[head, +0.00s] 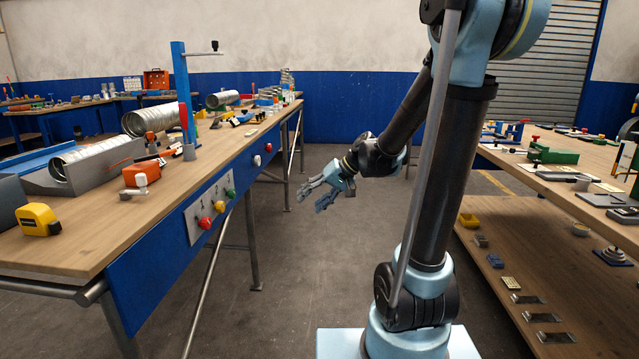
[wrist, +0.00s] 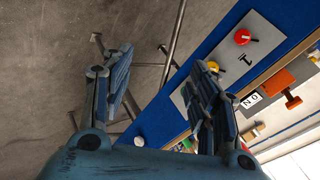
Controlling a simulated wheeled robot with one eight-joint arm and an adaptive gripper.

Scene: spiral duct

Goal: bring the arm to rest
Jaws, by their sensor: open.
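My gripper (head: 318,190) hangs at the end of my arm over the aisle, to the right of the left workbench (head: 75,230). In the head view it points left, towards the bench's blue front, and is apart from it. In the wrist view my gripper (wrist: 165,95) shows its two fingers spread, with nothing between them. Behind the fingers are the grey floor and the bench's blue front panel (wrist: 205,60) with a red knob (wrist: 242,37) and a yellow knob.
A yellow tape measure (head: 38,220), an orange tool and silver spiral ducts (head: 95,155) lie on the left bench. A blue post (head: 183,95) rises from it. A right bench (head: 560,180) with a lower shelf holds several small tools. The aisle floor (head: 300,280) is clear.

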